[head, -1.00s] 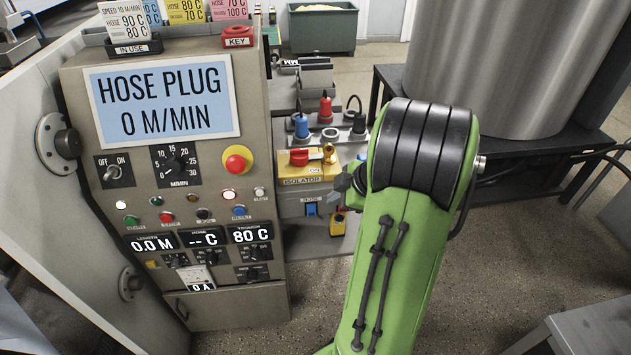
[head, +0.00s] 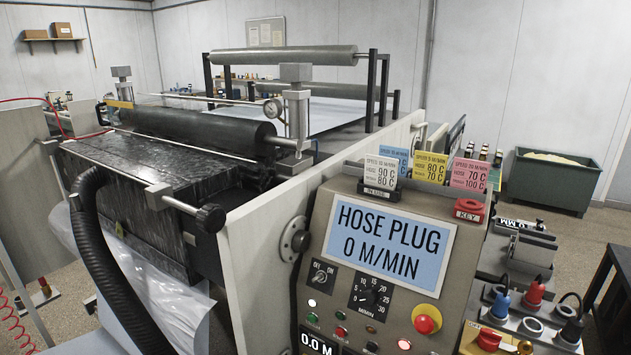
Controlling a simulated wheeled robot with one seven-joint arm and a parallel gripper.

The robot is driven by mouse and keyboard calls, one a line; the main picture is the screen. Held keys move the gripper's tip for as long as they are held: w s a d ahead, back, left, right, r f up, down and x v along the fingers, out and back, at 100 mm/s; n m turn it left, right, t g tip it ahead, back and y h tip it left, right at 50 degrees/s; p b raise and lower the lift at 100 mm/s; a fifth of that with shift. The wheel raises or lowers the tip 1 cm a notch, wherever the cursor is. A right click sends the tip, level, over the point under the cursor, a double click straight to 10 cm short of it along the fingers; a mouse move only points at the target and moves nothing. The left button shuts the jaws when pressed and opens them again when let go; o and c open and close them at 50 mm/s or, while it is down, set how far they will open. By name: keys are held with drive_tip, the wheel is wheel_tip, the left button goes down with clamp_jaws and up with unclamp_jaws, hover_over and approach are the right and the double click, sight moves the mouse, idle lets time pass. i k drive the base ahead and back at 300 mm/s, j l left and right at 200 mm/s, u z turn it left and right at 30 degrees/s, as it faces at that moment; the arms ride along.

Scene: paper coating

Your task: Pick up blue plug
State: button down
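The blue plug (head: 500,302) stands upright at the lower right, on a grey block beside the control panel. My gripper and arm are not in view, so I cannot see whether the gripper is open or shut.
The control panel (head: 388,243) with its "HOSE PLUG" screen stands left of the plugs. A yellow isolator box (head: 478,341) with a red knob is in front of them. The coating machine's dark roller (head: 195,128) fills the left. A green bin (head: 552,183) stands behind.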

sight(500, 309)
drive_tip(key=z, duration=1.35)
